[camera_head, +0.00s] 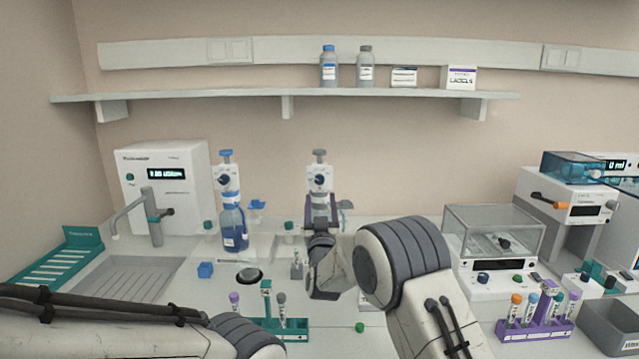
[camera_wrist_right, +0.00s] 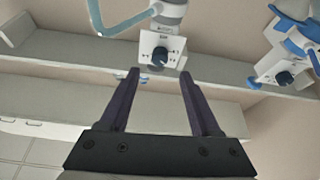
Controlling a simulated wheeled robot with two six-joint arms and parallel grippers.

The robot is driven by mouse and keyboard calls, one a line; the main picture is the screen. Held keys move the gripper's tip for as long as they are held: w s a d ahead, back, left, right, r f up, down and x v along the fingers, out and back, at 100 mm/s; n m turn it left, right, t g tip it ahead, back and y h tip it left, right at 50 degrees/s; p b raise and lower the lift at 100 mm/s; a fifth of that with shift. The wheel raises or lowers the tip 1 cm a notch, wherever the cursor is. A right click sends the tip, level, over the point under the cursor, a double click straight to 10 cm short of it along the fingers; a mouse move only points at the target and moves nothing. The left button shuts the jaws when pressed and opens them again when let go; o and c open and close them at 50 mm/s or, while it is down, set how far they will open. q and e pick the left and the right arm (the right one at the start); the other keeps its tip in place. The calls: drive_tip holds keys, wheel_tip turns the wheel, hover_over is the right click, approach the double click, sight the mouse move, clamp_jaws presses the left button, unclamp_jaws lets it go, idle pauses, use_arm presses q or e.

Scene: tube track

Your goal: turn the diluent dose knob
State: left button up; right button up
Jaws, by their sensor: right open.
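Two bottle-top dispensers stand on the bench in the head view, one with blue parts (camera_head: 229,185) and one with grey parts (camera_head: 319,178). Each has a white head with a dark dose knob; I cannot read which is the diluent one. In the right wrist view, the grey dispenser's knob (camera_wrist_right: 160,55) lies just beyond my right gripper (camera_wrist_right: 158,75), roughly between its fingertips. The gripper is open and empty, and seems apart from the knob. In the head view, my right gripper (camera_head: 321,205) partly hides the grey dispenser's lower part. My left gripper is out of view.
A sink tap (camera_head: 152,217) and white machine (camera_head: 165,180) stand left. A green tube rack (camera_head: 280,327) is in front, a purple rack (camera_head: 535,330) at right. A glass-cased balance (camera_head: 497,240) stands right of my right arm. A shelf (camera_head: 220,95) runs above.

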sight(320, 182)
drive_tip(key=p+x, duration=0.1)
drive_tip(key=x, duration=0.5)
drive_tip(key=shift+w+r+p, duration=0.1)
drive_tip(key=shift+w+p, duration=0.3)
clamp_jaws()
